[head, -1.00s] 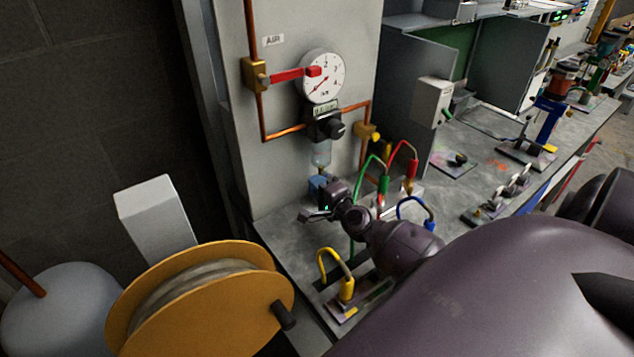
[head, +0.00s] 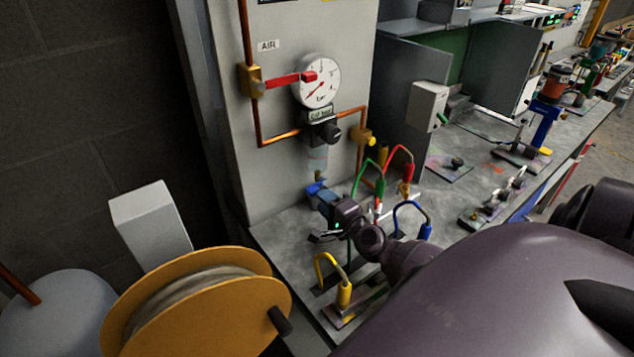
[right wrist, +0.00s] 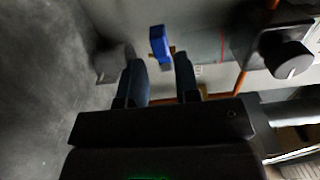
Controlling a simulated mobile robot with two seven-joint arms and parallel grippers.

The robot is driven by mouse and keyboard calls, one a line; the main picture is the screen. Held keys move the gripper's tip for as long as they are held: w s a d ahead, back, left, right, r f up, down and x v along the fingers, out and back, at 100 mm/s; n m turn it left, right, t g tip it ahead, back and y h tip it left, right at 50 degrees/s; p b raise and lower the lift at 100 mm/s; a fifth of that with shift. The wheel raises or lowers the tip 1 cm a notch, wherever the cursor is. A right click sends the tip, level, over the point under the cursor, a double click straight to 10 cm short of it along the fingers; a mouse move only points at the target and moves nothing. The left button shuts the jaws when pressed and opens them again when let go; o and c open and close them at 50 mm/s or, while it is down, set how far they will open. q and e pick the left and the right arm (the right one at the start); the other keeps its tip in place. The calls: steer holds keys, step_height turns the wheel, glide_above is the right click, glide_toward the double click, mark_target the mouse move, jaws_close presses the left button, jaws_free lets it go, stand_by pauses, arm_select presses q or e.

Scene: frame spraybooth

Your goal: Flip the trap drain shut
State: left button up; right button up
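The trap's clear bowl (head: 317,158) hangs under the regulator on the grey wall panel. A small blue lever (head: 316,188), which looks like the trap drain's handle, shows below it, close to my right fingertips. My right gripper (head: 322,199) points up-left at it from the bench side. In the right wrist view, the two fingers (right wrist: 160,76) are apart with nothing held between them. The blue lever (right wrist: 160,45) shows just beyond the gap between their tips; contact cannot be told. My left gripper is not in view.
A gauge (head: 316,80), a red-handled valve (head: 290,80) and copper pipes sit above. The black knob (head: 330,133) also shows in the wrist view (right wrist: 285,55). Green, red, blue and yellow (head: 343,294) hooked leads stand around my right arm. An orange reel (head: 190,310) is front left.

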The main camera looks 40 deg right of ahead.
steer(key=s, duration=0.5)
steer(key=shift+s+a+b, duration=0.25)
steer(key=shift+a+b, duration=0.05)
steer(key=shift+b, duration=0.05)
